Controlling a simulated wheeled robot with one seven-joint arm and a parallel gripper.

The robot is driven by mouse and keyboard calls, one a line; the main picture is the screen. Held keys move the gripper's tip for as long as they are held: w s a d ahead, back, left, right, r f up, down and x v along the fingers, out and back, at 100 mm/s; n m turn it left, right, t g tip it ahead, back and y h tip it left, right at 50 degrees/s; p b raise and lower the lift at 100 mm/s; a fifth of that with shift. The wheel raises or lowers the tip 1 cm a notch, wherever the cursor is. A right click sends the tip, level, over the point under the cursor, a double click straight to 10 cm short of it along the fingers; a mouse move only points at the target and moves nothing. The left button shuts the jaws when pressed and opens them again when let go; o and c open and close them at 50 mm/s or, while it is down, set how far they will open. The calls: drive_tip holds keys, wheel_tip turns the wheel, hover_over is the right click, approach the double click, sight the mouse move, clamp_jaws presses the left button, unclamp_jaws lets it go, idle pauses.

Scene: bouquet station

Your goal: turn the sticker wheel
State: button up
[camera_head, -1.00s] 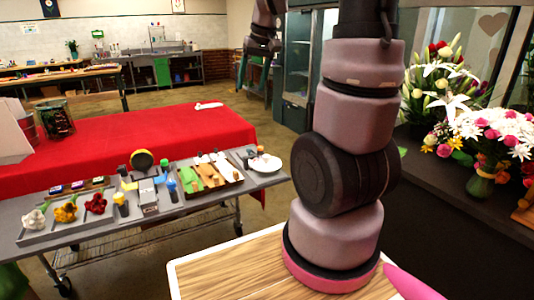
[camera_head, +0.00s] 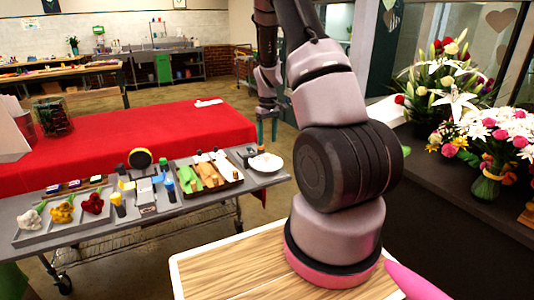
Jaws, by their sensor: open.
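A round black disc with a yellow face (camera_head: 140,159) stands on edge near the back of the grey cart. It is the most wheel-like thing in view, but it is too small for me to see stickers. My gripper (camera_head: 267,112) hangs pointing down at the upper middle of the picture, beyond the cart's right end and well apart from the disc. It is open, and I see nothing between its fingers, though it is small and dark here.
Flower vases (camera_head: 487,180) stand on the right counter.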

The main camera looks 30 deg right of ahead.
sight(267, 155)
wheel_tip(267, 155, down, 6)
drive_tip(key=shift+a+f, duration=0.1)
drive_tip(key=shift+f, duration=0.15)
clamp_jaws()
